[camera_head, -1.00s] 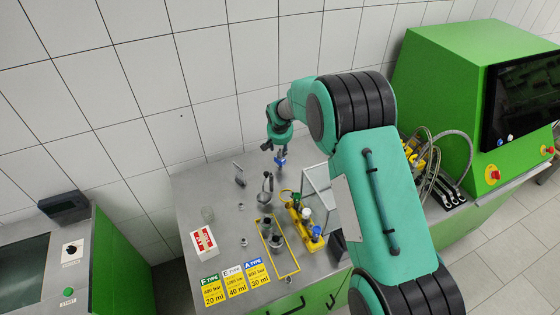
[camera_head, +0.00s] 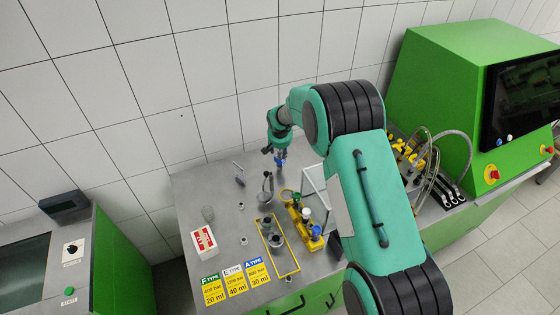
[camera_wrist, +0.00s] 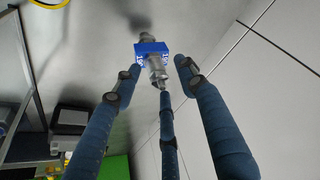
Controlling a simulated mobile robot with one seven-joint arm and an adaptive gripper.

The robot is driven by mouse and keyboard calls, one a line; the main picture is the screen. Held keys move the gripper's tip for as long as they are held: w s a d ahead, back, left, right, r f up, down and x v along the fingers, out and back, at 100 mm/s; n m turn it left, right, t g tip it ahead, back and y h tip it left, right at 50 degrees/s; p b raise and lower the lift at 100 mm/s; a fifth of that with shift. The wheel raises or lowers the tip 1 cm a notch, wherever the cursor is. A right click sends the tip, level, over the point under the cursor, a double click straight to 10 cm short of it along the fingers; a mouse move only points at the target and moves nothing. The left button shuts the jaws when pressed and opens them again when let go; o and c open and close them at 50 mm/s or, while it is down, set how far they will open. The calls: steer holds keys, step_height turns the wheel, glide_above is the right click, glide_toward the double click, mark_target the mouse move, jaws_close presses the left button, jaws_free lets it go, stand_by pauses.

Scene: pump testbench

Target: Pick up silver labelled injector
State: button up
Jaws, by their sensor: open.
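The silver injector with a blue label (camera_wrist: 155,64) stands on the grey bench in the wrist view, beyond my fingertips. Its blue part (camera_head: 281,161) shows in the head view, right below my gripper (camera_head: 275,150). In the wrist view my gripper (camera_wrist: 160,80) is open, with two blue fingers on the left and right and a third between them. The injector lies between the two outer fingertips, close to the middle finger's tip. I cannot tell whether any finger touches it.
The bench top (camera_head: 195,185) also bears a yellow block (camera_head: 304,219) with bottles, a clear panel (camera_head: 314,183), a red-white box (camera_head: 204,240) and type cards (camera_head: 233,278). A tiled wall (camera_head: 130,110) rises behind. A green machine (camera_head: 445,75) stands at the right.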

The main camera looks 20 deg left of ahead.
jaws_close()
steer(key=shift+r, duration=0.15)
step_height(320, 180, up, 10)
steer(key=shift+b, duration=0.45)
stand_by(0.4)
stand_by(0.4)
